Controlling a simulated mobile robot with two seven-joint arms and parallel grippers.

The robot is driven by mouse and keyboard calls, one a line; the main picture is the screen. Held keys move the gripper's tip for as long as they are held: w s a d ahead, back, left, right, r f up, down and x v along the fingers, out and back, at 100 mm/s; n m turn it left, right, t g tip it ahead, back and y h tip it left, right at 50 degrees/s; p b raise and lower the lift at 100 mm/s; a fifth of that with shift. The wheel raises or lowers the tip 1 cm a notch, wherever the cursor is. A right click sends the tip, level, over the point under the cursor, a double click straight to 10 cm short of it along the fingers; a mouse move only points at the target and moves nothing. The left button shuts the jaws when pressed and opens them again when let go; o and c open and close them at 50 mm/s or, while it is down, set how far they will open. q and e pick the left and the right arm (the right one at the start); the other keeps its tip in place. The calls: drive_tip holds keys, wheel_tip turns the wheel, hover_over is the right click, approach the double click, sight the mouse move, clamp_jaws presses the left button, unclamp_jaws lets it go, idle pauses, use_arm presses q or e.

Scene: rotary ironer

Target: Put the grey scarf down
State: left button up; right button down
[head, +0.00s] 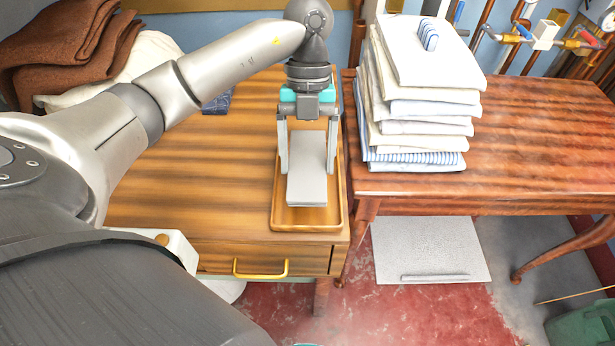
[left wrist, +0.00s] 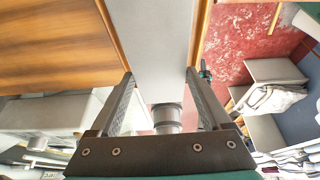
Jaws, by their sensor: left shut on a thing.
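The grey scarf (head: 307,185) is a folded, flat pale-grey rectangle over the shallow wooden tray (head: 277,215) on the wooden cabinet. My left gripper (head: 308,168) points down at it, one finger along each long side, and is shut on the scarf. In the left wrist view the scarf (left wrist: 157,40) runs up between the two fingers. The scarf lies within the tray's rim in the head view; I cannot tell whether it touches the tray bottom. My right gripper is not in view.
A tall stack of folded white and striped linen (head: 425,110) stands on the red-brown table (head: 530,150) right of the tray. Brown blankets (head: 70,50) lie at the far left. A blue folded cloth (head: 218,104) sits behind my left arm. The cabinet top left of the tray is clear.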

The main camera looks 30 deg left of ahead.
sight(308, 161)
use_arm(q)
wheel_tip(308, 161, down, 4)
drive_tip(key=shift+r+b, duration=0.1)
drive_tip(key=shift+b, duration=0.5)
drive_tip(key=shift+f, duration=0.5)
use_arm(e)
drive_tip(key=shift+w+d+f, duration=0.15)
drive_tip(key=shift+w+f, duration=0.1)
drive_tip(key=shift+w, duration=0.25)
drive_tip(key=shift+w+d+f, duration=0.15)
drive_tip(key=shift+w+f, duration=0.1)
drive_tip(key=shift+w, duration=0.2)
use_arm(q)
drive_tip(key=o, duration=1.3)
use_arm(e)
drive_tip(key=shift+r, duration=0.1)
